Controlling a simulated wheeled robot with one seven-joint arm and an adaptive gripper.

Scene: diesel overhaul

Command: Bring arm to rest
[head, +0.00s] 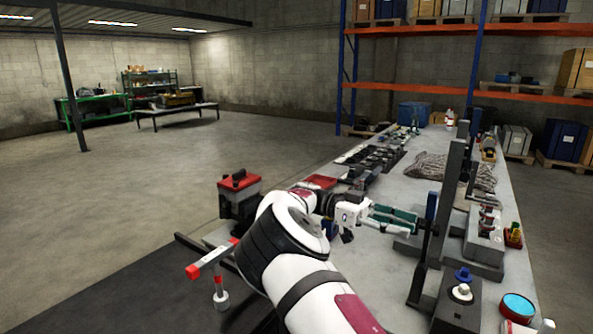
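My arm reaches from the bottom of the head view over the near left edge of the long grey workbench (385,265). It ends in a white wrist with my gripper (412,223) pointing right. Two teal and dark fingers lie roughly parallel with a gap between them, so it looks open. I see nothing held between them. The fingertips appear close to a dark upright stand (433,235) on the bench; I cannot tell whether they touch it.
A red and black box (239,193) stands left of my arm. A grey cloth (455,172) and dark parts (372,158) lie farther along the bench. A teal-topped tin (517,306) and a block with a blue knob (459,300) are near right. Open floor (150,190) spreads left.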

